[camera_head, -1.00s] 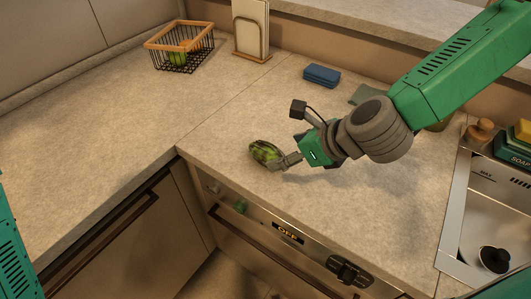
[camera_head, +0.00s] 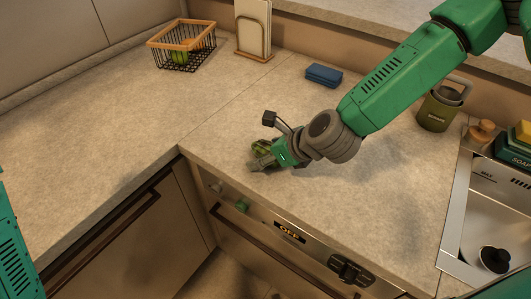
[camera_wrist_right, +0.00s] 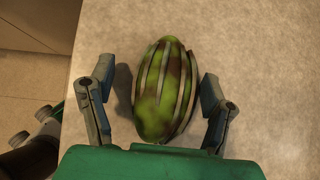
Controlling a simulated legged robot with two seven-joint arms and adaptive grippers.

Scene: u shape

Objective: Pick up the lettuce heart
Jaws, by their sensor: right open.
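The lettuce heart is a green and brown oval with pale stripes. It lies on the counter near the front edge, and in the right wrist view the lettuce heart (camera_wrist_right: 162,90) sits between the two fingers of my right gripper (camera_wrist_right: 155,108). Gaps show on both sides, so the fingers are open and apart from it. In the head view my right gripper (camera_head: 258,160) is low over the counter and covers most of the lettuce heart (camera_head: 262,146). My left gripper is not in view.
The counter (camera_head: 110,120) is clear to the left. A wire basket (camera_head: 182,48), a board rack (camera_head: 253,35) and a blue block (camera_head: 324,75) stand at the back. A green canister (camera_head: 438,108) and the sink (camera_head: 485,225) are at right. Oven controls (camera_head: 290,232) sit below the edge.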

